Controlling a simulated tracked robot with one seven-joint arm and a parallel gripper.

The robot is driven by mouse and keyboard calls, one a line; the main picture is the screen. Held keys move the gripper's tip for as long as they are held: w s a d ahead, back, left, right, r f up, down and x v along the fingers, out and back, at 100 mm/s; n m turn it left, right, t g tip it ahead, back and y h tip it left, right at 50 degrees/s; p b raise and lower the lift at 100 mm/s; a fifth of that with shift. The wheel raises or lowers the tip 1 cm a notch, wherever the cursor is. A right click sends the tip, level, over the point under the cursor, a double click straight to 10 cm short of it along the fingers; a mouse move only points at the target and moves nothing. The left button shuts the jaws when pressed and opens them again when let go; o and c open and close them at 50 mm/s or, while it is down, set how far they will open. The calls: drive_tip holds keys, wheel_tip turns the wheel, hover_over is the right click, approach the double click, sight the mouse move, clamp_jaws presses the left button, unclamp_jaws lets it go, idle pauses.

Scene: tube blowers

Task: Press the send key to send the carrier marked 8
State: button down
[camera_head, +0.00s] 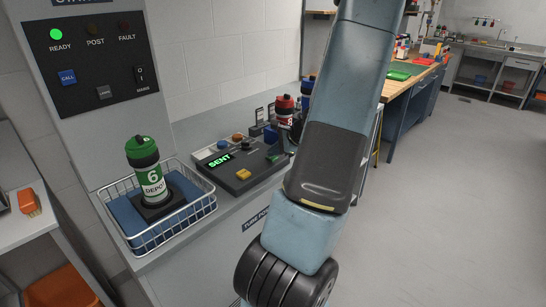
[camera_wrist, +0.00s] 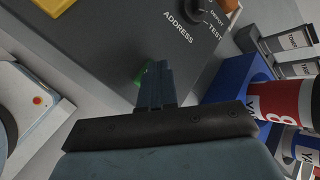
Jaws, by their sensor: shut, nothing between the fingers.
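The console (camera_head: 240,178) stands on the counter, its display (camera_head: 219,160) reading SENT. A green key (camera_head: 272,157) at its right end is partly hidden by my arm; in the wrist view a green glow (camera_wrist: 140,80) shows beside my fingertips. My gripper (camera_wrist: 153,72) is shut and empty, pointing down at the console; I cannot tell whether it touches the key. The red carrier (camera_head: 284,104), its number partly seen, stands behind the console; in the wrist view a red carrier (camera_wrist: 285,102) sits in a blue holder. A green carrier marked 6 DEPOT (camera_head: 150,180) stands in the wire basket (camera_head: 188,222).
A yellow key (camera_head: 243,174) lies on the console's front, and an ADDRESS dial (camera_wrist: 195,14) is near my fingers. A blue carrier (camera_head: 307,86) stands beyond the red one. The wall panel (camera_head: 95,70) has its green READY lamp (camera_head: 56,33) lit.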

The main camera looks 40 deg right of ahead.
sight(274, 158)
drive_tip(key=shift+r, duration=3.35)
